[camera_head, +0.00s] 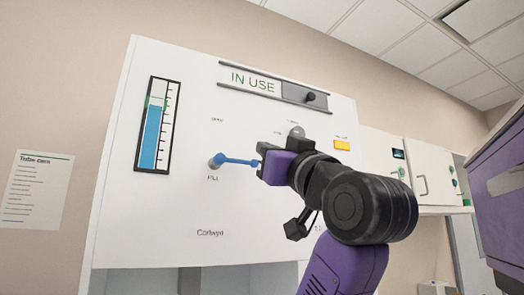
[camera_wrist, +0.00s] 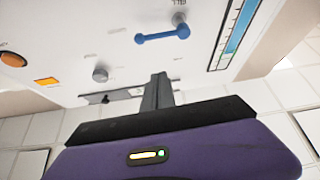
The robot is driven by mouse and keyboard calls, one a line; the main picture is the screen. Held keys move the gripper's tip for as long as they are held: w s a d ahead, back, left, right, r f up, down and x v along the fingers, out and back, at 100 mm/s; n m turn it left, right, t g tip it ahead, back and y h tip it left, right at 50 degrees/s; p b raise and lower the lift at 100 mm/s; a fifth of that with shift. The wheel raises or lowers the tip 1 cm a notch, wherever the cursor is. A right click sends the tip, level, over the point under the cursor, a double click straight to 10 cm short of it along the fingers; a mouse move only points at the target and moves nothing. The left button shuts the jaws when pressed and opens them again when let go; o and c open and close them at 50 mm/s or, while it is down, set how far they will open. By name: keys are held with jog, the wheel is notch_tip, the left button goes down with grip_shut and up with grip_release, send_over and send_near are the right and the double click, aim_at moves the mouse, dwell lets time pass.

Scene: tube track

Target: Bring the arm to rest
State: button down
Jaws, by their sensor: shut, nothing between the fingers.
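My gripper (camera_head: 262,152) is in front of the white panel (camera_head: 130,225) in the head view, its tip beside the free end of the blue lever (camera_head: 236,160). In the wrist view my gripper's fingers (camera_wrist: 158,78) are together with nothing between them. The blue lever (camera_wrist: 162,35) lies beyond the fingertips there, with a visible gap in the picture. The lever points right from its grey hub in the head view, nearly level. My arm hides part of the panel's lower right.
A gauge (camera_head: 154,125) with a high blue column is at the panel's left. An "IN USE" slider (camera_head: 311,96) is at the top, its black knob at the right. A purple cabinet (camera_head: 497,190) stands right.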

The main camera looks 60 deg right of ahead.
dwell(0.7)
